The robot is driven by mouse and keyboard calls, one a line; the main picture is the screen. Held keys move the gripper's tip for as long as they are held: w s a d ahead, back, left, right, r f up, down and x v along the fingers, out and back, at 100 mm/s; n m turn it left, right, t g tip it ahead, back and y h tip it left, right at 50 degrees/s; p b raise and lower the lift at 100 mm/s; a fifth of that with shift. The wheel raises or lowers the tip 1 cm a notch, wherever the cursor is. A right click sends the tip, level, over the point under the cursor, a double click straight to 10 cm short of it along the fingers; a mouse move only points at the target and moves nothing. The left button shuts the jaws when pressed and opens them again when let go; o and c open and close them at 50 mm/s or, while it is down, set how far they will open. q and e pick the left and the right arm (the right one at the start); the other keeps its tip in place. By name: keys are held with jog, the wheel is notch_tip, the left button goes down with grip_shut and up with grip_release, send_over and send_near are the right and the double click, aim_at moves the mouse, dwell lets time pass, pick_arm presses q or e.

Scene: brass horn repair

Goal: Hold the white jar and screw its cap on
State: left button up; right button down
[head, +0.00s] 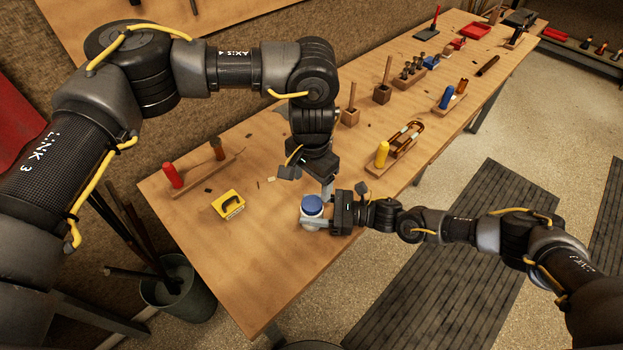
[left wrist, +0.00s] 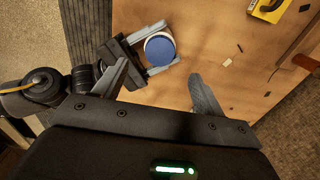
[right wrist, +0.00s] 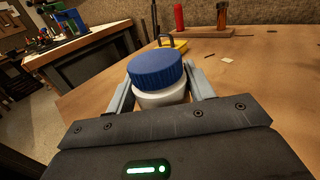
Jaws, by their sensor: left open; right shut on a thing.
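The white jar (right wrist: 160,98) stands on the wooden bench near its front edge. The blue cap (head: 312,204) sits on top of the jar; in the right wrist view the cap (right wrist: 155,68) looks slightly tilted. My right gripper (head: 318,220) is shut on the jar's body from the right side. In the left wrist view the cap (left wrist: 159,51) shows from above, with the right gripper's fingers on both sides of the jar. My left gripper (left wrist: 165,84) is open and empty, above and a little behind the jar, apart from the cap.
A yellow box (head: 228,204) lies left of the jar. A wooden rack with a red handle (head: 172,175) stands at the far left. A rack with a yellow handle (head: 382,154) and several tools are further right. A bin (head: 178,290) stands on the floor. Bench around the jar is mostly clear.

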aim_at(312, 204)
pick_arm(q)
jog(key=shift+f, duration=0.1)
jog(key=shift+f, duration=3.95)
